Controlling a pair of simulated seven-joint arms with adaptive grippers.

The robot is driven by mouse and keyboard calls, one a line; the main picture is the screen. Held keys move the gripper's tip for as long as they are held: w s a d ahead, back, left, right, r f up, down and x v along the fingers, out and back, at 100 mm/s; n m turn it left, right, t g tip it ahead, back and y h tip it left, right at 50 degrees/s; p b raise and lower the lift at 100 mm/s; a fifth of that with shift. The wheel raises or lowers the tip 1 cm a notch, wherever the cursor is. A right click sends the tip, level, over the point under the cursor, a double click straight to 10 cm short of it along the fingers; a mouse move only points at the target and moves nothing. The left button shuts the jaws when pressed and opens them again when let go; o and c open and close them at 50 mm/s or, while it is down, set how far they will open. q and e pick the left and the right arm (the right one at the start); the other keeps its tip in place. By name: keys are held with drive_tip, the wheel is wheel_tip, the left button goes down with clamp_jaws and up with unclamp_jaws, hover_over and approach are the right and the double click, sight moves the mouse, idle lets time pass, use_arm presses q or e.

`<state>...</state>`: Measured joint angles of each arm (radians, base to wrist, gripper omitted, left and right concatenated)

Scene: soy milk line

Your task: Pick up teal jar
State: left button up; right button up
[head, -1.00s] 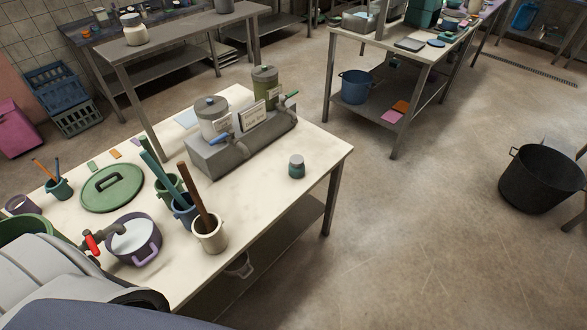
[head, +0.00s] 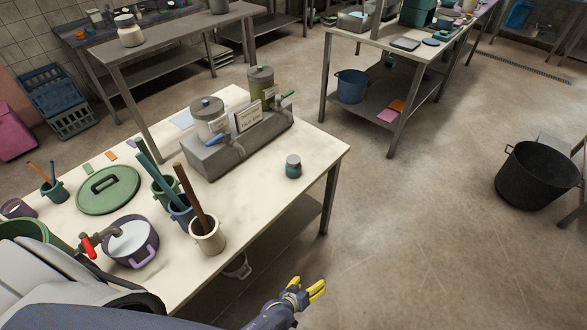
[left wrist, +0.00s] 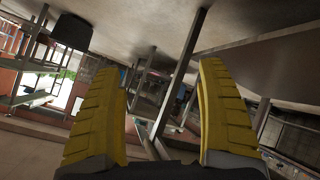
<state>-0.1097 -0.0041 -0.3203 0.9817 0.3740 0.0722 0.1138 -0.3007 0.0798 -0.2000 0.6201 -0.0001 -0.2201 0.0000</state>
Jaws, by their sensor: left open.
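The teal jar (head: 293,167) stands upright near the right corner of the cream-topped table (head: 262,215). It is small, with a pale grey lid. My left gripper (head: 317,290) has yellow fingers and is at the bottom of the head view, beyond the table's front edge. It is well apart from the jar, which lies above it in the picture. In the left wrist view the two yellow fingers (left wrist: 162,115) stand wide apart with nothing between them. The jar cannot be made out there. My right gripper is not in view.
A grey dispenser block (head: 240,145) with two canisters stands behind and left of the jar. A cream cup (head: 207,237) holding a brown stick stands near the front edge. The tabletop around the jar is clear. A black pot (head: 537,175) is far right.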

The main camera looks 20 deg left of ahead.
use_arm(q)
drive_tip(key=w+d+r+n+t, duration=0.35)
drive_tip(key=w+r+n, duration=0.25)
drive_tip(key=w+r, duration=0.6)
drive_tip(key=w+a+r+n+t+y, duration=0.2)
drive_tip(key=w+r+n+y, duration=0.15)
drive_tip(key=r+n, duration=0.8)
drive_tip(key=w+a+r+n+t+y, duration=0.25)
drive_tip(key=r+n+y, duration=0.4)
drive_tip(key=r, duration=0.75)
drive_tip(key=n+g+y, duration=0.2)
drive_tip(key=n+g, duration=0.3)
drive_tip(key=n, duration=1.1)
approach(295, 172)
drive_tip(key=x, duration=1.3)
drive_tip(key=shift+f, duration=0.1)
drive_tip(key=c, duration=1.4)
